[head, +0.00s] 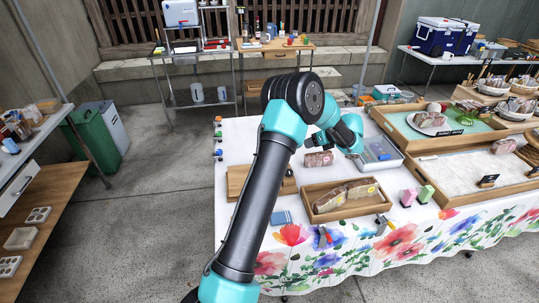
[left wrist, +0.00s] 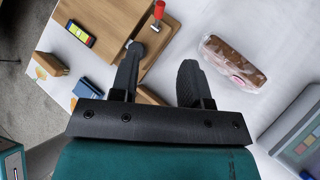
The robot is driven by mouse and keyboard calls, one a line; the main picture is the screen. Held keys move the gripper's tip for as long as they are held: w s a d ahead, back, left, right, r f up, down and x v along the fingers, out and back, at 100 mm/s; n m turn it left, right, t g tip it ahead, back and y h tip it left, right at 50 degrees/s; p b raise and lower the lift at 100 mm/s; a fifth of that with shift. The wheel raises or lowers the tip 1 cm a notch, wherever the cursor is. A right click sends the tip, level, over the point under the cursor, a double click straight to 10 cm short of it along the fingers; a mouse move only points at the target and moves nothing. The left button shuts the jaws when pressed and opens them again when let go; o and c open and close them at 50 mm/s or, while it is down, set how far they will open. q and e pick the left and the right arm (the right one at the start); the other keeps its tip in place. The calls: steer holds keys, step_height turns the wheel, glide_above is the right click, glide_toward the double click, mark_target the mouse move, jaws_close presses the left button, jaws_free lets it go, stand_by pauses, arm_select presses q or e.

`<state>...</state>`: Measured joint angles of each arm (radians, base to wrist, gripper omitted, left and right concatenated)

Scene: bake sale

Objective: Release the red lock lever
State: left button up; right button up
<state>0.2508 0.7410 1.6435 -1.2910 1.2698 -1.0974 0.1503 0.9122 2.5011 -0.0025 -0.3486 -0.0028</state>
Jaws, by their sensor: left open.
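The red lever (left wrist: 159,10) shows at the top of the left wrist view, on a metal stem at the edge of a wooden board or box (left wrist: 108,18). In the head view the lever cannot be made out; my left arm covers part of the wooden board (head: 236,181). My left gripper (left wrist: 163,57) is open, its two black fingers spread with nothing visibly held between them. The lever lies just beyond the fingertips in the picture, apart from them. My right gripper is not in view.
A wrapped loaf (left wrist: 232,60) lies right of the fingers; it also shows in the head view (head: 318,159). A clear-lidded tray (head: 378,153) and a wooden tray of bread (head: 312,190) stand nearby.

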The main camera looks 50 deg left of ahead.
arm_select(q)
steer(key=shift+d, duration=0.1)
steer(key=shift+f, duration=0.1)
steer(key=x, duration=1.7)
steer(key=shift+a, duration=0.25)
jaws_close()
